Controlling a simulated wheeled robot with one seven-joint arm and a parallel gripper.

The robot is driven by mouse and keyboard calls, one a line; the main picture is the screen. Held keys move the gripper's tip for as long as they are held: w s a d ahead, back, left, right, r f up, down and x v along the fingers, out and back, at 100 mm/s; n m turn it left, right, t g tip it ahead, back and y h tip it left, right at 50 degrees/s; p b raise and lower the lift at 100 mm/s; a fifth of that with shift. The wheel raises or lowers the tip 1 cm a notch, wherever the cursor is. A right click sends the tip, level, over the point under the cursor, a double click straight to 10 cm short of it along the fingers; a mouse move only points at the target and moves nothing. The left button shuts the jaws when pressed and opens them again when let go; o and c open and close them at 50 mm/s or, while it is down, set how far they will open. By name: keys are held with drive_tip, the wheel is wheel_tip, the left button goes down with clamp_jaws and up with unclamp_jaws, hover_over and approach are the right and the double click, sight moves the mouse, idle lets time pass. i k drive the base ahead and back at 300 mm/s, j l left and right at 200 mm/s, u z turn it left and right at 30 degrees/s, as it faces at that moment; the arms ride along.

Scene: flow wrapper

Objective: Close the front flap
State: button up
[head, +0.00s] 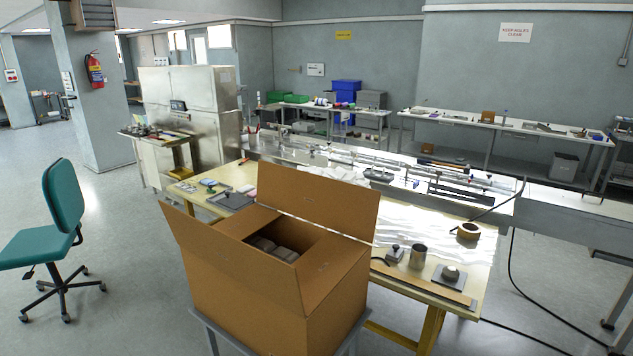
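An open brown cardboard box (290,310) stands in the lower middle of the head view, on a grey stand (205,325). Its long near-left flap (225,258) stands up and leans outward. The long far flap (320,205) stands upright on the opposite side. The two short flaps, one at the far left end (245,219) and one at the right end (330,262), appear folded inward. Between them a gap shows several grey items (275,248) inside. My gripper is not in view. Which flap counts as the front one cannot be told from this view alone.
A yellow-framed worktable (395,312) stands close behind and right of the box, with a metal cup (418,254) and tape roll (468,231). A teal chair (60,215) stands at left. The floor between chair and box is clear. Cables lie on the floor at right.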

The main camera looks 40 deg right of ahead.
sight(351, 210)
drive_tip(key=l+u, duration=0.4)
drive_tip(key=l, duration=1.15)
drive_tip(key=k, duration=0.05)
